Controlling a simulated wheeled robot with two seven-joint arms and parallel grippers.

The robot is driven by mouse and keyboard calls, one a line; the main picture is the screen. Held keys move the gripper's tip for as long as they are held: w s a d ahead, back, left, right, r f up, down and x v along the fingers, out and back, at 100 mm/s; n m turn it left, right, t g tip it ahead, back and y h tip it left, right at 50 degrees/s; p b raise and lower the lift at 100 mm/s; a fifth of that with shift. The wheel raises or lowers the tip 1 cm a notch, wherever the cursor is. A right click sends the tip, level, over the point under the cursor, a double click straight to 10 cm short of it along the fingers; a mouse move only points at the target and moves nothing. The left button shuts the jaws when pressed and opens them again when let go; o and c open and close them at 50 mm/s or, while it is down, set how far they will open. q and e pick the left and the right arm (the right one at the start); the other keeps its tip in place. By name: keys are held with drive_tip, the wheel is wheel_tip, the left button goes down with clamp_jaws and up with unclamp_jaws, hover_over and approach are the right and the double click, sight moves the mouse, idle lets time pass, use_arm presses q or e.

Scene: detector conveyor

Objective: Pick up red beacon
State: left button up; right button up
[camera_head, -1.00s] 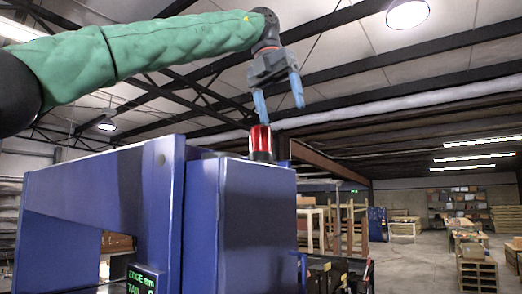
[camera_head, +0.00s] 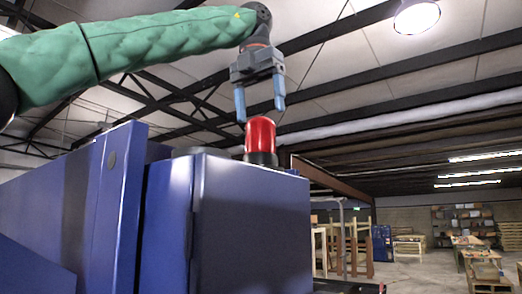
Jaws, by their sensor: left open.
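The red beacon (camera_head: 260,138) is a short red cylinder on a dark base, standing upright on top of the blue detector housing (camera_head: 235,230). My left gripper (camera_head: 260,112) comes in from the left on its green-sleeved arm and points down. Its two blue fingers are apart with nothing between them. The fingertips are just above the beacon, one towards its left side and one towards its right; I cannot tell whether they line up in depth. My right gripper is not in view.
A taller blue panel (camera_head: 75,190) of the machine stands at the left, below my left arm. Wooden frames and shelves (camera_head: 345,245) stand farther back at the right. The air around the beacon looks clear.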

sight(262, 125)
use_arm(q)
drive_tip(key=shift+s+f+p, duration=0.15)
drive_tip(key=shift+f+p, duration=0.3)
drive_tip(key=shift+p, duration=0.1)
drive_tip(key=f, duration=0.1)
drive_tip(key=f+p, duration=0.1)
drive_tip(key=shift+w+d+f+p, duration=0.25)
drive_tip(key=shift+w+f+p, duration=0.05)
drive_tip(key=shift+f+p, duration=0.1)
drive_tip(key=shift+f, duration=0.55)
drive_tip(key=shift+c, duration=0.9)
drive_tip(key=c, duration=1)
drive_tip(key=shift+o, duration=0.2)
drive_tip(key=shift+r, duration=0.1)
